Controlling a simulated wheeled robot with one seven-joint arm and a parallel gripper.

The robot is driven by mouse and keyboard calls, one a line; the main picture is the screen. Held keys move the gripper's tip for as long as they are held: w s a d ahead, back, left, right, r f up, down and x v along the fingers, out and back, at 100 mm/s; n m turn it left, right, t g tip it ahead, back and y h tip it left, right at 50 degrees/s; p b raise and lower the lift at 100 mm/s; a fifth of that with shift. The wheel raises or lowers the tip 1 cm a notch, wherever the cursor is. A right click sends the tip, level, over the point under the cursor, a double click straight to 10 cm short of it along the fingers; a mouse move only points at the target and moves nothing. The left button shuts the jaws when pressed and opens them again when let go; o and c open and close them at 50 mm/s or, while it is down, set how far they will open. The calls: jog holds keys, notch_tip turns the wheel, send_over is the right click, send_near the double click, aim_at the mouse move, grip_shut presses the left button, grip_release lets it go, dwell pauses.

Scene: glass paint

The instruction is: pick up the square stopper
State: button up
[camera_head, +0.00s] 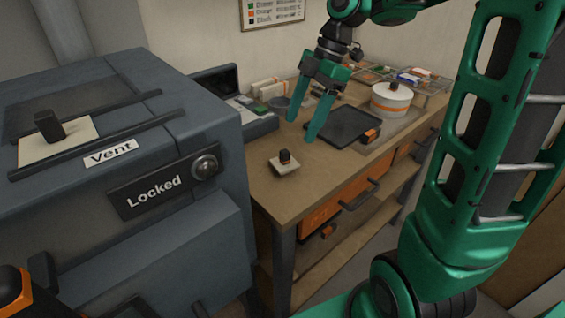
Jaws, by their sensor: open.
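The square stopper (284,164) is a small cream square plate with a dark knob on top. It lies upright on the wooden bench (262,197), near its front left corner. My gripper (301,132) is green, with its two fingers spread and pointing down. It is empty and shows above and behind the stopper, apart from it. Nothing covers the stopper.
A dark tray (347,125) lies right of the stopper, with a white lidded pot (391,100) beyond it. A grey machine marked "Locked" (153,183) stands at left, with a knobbed plate (60,138) on top. Bare bench surrounds the stopper.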

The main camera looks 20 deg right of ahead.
aim_at(287, 150)
jog(key=shift+n, duration=0.6)
jog(key=x, duration=1.1)
jog(key=shift+w+a+r, duration=0.15)
jog(key=shift+w+a, duration=0.05)
jog(key=shift+c, duration=0.6)
jog(key=c, duration=1.1)
